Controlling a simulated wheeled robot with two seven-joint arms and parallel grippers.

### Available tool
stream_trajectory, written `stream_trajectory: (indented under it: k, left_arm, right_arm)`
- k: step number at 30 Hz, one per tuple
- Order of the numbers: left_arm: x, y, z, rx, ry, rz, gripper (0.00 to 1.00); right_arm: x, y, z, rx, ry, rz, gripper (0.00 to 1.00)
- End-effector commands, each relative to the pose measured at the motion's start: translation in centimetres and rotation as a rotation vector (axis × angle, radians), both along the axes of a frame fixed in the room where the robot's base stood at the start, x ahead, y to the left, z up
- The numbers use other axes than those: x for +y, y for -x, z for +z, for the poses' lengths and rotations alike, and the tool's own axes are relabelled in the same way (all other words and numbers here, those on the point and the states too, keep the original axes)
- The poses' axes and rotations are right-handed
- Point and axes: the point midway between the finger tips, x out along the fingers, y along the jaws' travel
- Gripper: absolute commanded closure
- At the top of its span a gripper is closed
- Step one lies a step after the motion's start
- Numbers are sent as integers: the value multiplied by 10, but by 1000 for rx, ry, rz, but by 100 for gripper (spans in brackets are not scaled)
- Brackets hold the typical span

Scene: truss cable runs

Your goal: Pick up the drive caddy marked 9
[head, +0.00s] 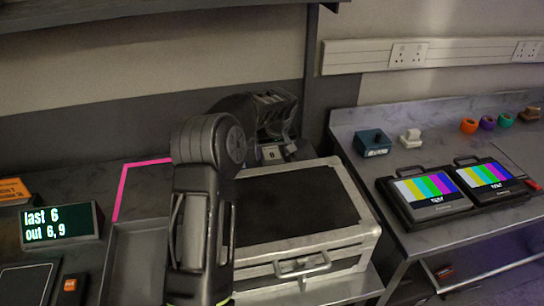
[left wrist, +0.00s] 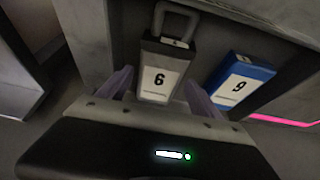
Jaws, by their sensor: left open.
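The drive caddy marked 9 (left wrist: 238,86) is blue with a white label, right of centre in the left wrist view. A dark grey caddy marked 6 (left wrist: 160,78) with a looped handle stands left of it, apart from it. My left gripper (left wrist: 162,90) is open. Its two pale fingers show on either side of the caddy marked 6; I cannot tell whether they reach around it. The caddy marked 9 is outside the fingers, to the right. In the head view my left gripper (head: 275,125) is behind the silver case, near a small numbered label (head: 271,154) too small to read surely.
A silver case (head: 330,225) with a dark top fills the middle. A magenta outline (head: 122,190) lies left of my arm. A display (head: 62,226) reads "last 6, out 6, 9". The right bench holds two colour-bar monitors (head: 430,192) and a blue box (head: 373,142).

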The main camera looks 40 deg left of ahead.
Motion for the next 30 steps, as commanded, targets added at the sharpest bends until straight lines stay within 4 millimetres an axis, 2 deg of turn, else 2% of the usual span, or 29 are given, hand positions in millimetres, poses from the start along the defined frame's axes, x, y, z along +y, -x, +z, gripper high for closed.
stream_trajectory:
  k: [3,6,23,30]
  left_arm:
    - [5,-4,-12,0,0,1,25]
    - [6,-5,-17,-1,-1,1,25]
    - [6,-5,-17,-2,-1,1,25]
    - [6,-5,-17,-2,-1,1,45]
  right_arm:
    - [0,1,5,1,1,-1,64]
    - [0,1,5,3,2,0,64]
    - [0,1,4,3,2,0,64]
    - [0,1,4,3,2,0,64]
